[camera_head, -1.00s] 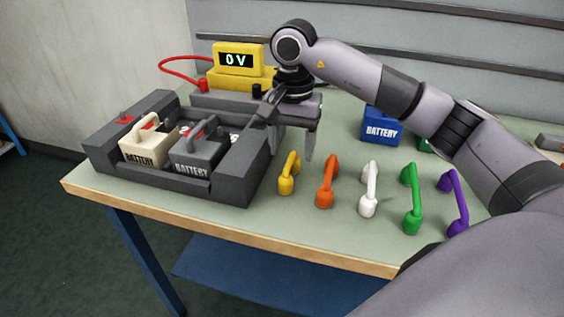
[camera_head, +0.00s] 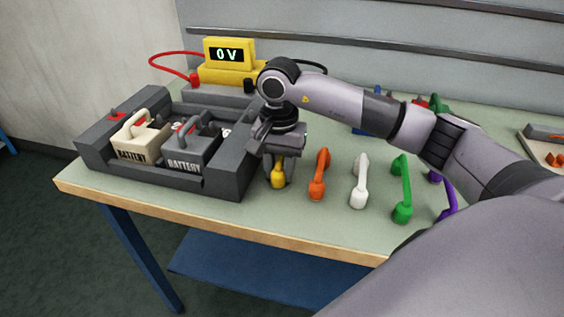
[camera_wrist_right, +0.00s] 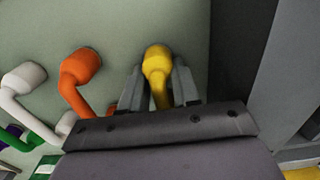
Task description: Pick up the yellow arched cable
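In the right wrist view, the yellow cable's round end (camera_wrist_right: 157,60) shows between the two fingers (camera_wrist_right: 158,88). The fingers are close to it, but I cannot tell whether they press on it. The gripper body hides the rest of the cable. My left gripper is not in view.
The orange cable (camera_head: 319,175) stands close on the right, then the white (camera_head: 360,182), green (camera_head: 402,190) and purple (camera_head: 447,202) ones. The dark tray (camera_head: 222,182) with a cream battery (camera_head: 137,142) and a grey battery (camera_head: 188,150) is close on the left. A yellow meter (camera_head: 230,73) reads 0 V.

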